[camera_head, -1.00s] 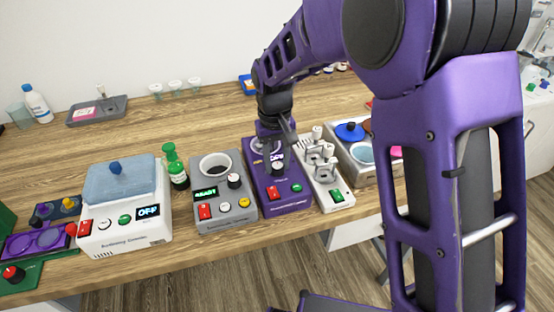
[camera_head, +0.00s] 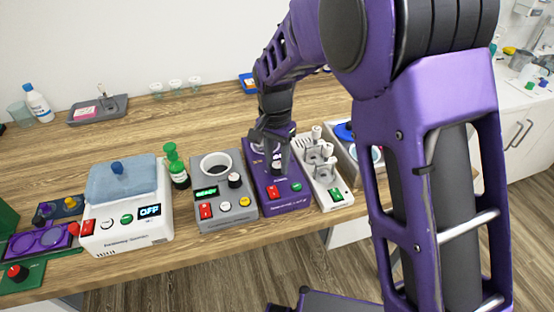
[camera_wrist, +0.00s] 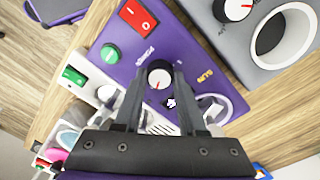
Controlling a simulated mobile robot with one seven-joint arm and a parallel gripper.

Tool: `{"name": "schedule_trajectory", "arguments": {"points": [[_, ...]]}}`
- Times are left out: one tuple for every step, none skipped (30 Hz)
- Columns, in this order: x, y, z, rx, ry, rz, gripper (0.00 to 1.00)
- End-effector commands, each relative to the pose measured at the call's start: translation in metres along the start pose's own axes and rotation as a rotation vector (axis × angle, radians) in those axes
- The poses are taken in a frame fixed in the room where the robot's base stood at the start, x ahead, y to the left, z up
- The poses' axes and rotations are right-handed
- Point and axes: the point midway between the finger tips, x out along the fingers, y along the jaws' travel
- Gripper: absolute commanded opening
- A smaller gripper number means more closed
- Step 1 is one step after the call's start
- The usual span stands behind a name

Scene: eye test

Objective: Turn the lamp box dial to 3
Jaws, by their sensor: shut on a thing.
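The purple box (camera_head: 290,203), which I take to be the lamp box, stands near the table's front edge. It has a red rocker switch, a green button and a dial. The dial (camera_wrist: 159,76) has a white face with a red pointer mark, seen in the wrist view. My gripper (camera_wrist: 158,80) is shut on the dial, one finger on each side. In the head view my gripper (camera_head: 275,158) is over the box and largely hides the dial and display. The number at the pointer is too small to read.
A grey device (camera_head: 226,210) with a cup opening and its own dial stands close on the left. A white rack (camera_head: 322,172) with upright pieces stands close on the right.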

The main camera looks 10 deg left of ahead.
Motion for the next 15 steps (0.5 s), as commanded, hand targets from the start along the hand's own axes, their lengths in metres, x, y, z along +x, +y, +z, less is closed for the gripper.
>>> {"name": "schedule_trajectory", "arguments": {"points": [[-0.0010,-0.0005,-0.0008,0.024,0.002,-0.002,0.00],[-0.0010,-0.0005,-0.0007,0.038,0.001,-0.002,0.00],[-0.0010,-0.0005,-0.0007,0.055,0.000,-0.002,0.00],[-0.0010,-0.0006,-0.0007,0.067,0.000,-0.002,0.00],[-0.0010,-0.0006,-0.0007,0.076,-0.001,-0.002,0.00],[-0.0011,-0.0006,-0.0007,0.089,-0.001,-0.002,0.00],[-0.0010,-0.0006,-0.0007,0.098,-0.001,-0.002,0.00],[-0.0011,-0.0006,-0.0007,0.104,-0.002,-0.002,0.00],[-0.0011,-0.0006,-0.0007,0.112,-0.002,-0.003,0.00],[-0.0011,-0.0006,-0.0007,0.117,-0.002,-0.003,0.00],[-0.0011,-0.0006,-0.0007,0.121,-0.002,-0.003,0.00],[-0.0011,-0.0005,-0.0007,0.126,-0.002,-0.003,0.00],[-0.0011,-0.0005,-0.0007,0.128,-0.002,-0.003,0.00],[-0.0011,-0.0005,-0.0008,0.130,-0.002,-0.003,0.00],[-0.0011,-0.0005,-0.0008,0.131,-0.003,-0.003,0.00]]}}
